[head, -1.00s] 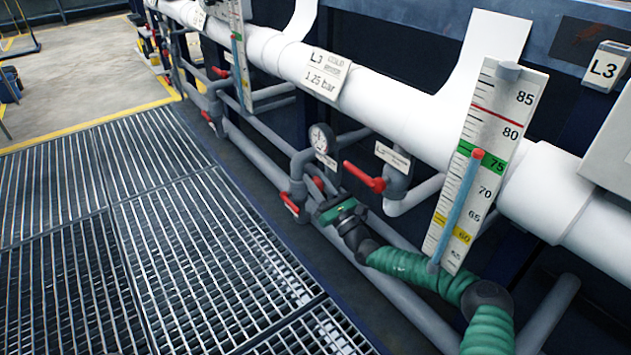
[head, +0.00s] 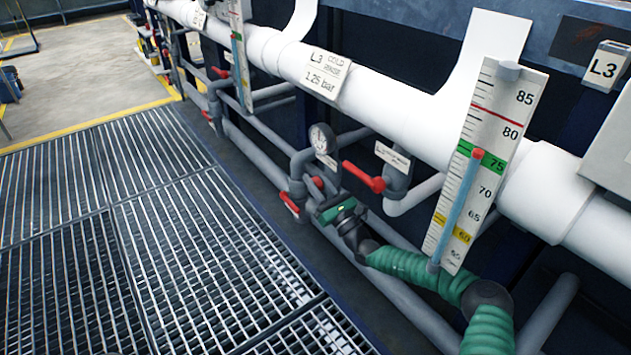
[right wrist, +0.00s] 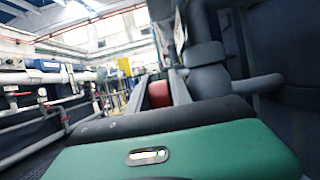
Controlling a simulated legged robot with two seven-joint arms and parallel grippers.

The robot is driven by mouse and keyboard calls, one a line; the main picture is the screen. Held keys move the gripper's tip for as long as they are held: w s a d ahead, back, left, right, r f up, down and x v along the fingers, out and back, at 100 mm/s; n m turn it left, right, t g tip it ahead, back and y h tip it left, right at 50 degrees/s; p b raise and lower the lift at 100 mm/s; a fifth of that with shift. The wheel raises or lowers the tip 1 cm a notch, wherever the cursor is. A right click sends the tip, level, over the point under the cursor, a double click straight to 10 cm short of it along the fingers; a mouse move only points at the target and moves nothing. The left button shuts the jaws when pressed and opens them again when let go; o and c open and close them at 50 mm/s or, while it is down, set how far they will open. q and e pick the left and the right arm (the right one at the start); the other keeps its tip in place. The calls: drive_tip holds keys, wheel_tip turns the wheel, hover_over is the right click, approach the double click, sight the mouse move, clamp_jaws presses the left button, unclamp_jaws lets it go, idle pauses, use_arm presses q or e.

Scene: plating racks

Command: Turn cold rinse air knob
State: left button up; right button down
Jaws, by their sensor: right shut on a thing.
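My right gripper (head: 322,196) reaches in from the lower right on my green-sleeved arm. It is at the grey pipes below a round gauge (head: 322,139). A small red knob (head: 317,183) shows at its fingertips. In the right wrist view, the two fingers of my right gripper (right wrist: 161,88) are closed around a red piece (right wrist: 159,95), with no clear gap seen. Its exact shape and turn angle are mostly hidden. A white tag (head: 327,72) above reads L3 cold rinse, 1.25 bar. My left gripper is not in view.
A red lever (head: 363,177) sticks out right of the gauge, and another red handle (head: 290,204) sits just left of my gripper. A white scale board (head: 484,165) stands near my arm. Grey pipes crowd the area. Open grating (head: 150,230) lies left.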

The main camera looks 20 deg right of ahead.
drive_tip(key=c, duration=1.4)
unclamp_jaws()
drive_tip(key=shift+c, duration=0.2)
drive_tip(key=shift+s+d+p, duration=0.15)
drive_tip(key=shift+s+p, duration=0.1)
drive_tip(key=shift+p, duration=0.1)
drive_tip(key=p+v, duration=0.8)
drive_tip(key=v, duration=0.8)
drive_tip(key=shift+f+p, duration=0.3)
drive_tip(key=shift+f, duration=0.1)
drive_tip(key=shift+o, duration=0.2)
drive_tip(key=shift+s, duration=0.1)
